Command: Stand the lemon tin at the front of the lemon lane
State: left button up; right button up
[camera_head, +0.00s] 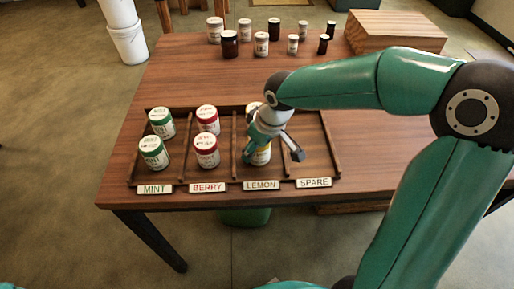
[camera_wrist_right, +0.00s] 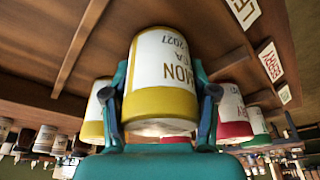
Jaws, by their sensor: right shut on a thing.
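The lemon tin (camera_head: 261,156) has a white body and a yellow lid. It is upright at the front part of the lemon lane, behind the LEMON label (camera_head: 262,185). My right gripper (camera_head: 266,140) is shut on it from above and hides much of it. In the wrist view the fingers (camera_wrist_right: 160,110) sit on both sides of the tin (camera_wrist_right: 165,75), with "LEMON TEA" partly readable. I cannot tell whether its base touches the tray floor. A second yellow-lidded tin (camera_wrist_right: 93,115) stands behind it in the lane. My left gripper is not in view.
The lane tray (camera_head: 320,160) has two green-lidded tins (camera_head: 154,152) in MINT, two red-lidded tins (camera_head: 206,151) in BERRY, and an apparently empty SPARE lane. Several jars (camera_head: 261,43) and a wooden box (camera_head: 395,32) stand at the back.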

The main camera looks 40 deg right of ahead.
aim_at(268, 147)
jog(key=shift+f, duration=0.15)
jog(key=o, duration=1.3)
jog(key=shift+c, duration=0.2)
jog(key=shift+r, duration=0.2)
jog(key=p+v, duration=0.1)
jog(key=v, duration=1.1)
jog(key=shift+s+f+p, duration=0.1)
jog(key=shift+p, duration=0.25)
